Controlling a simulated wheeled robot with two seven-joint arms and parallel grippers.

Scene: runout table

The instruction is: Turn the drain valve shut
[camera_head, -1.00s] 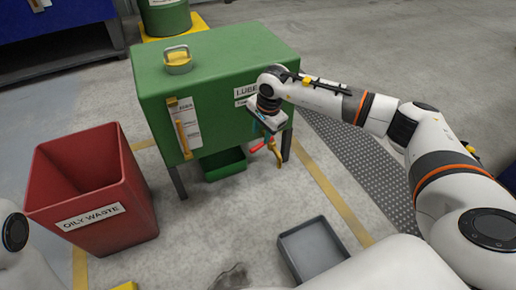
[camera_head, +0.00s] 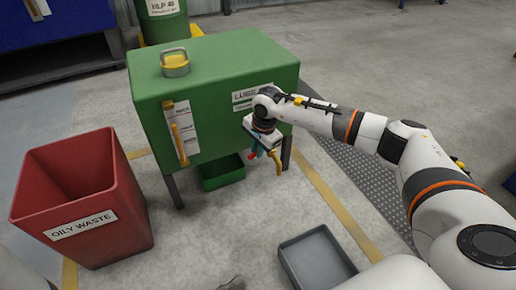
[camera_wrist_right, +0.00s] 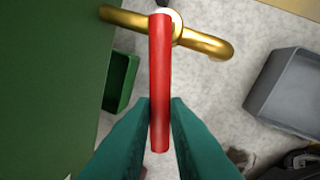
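The drain valve has a red lever (camera_wrist_right: 160,85) on a brass pipe (camera_wrist_right: 205,42) that comes out of the green tank (camera_wrist_right: 45,85). In the wrist view the lever lies crosswise to the pipe. My right gripper (camera_wrist_right: 160,103) has its teal fingers on both sides of the lever and appears shut on it. In the head view the right gripper (camera_head: 262,152) is at the valve, below the tank's (camera_head: 215,70) front right; it hides much of the lever, and the brass spout (camera_head: 278,165) hangs beside it. My left gripper is out of view.
A green drip tray (camera_head: 222,172) sits under the tank. A grey tray (camera_head: 317,258) lies on the floor in front. A red oily waste bin (camera_head: 82,200) stands at left. Floor between is mostly clear.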

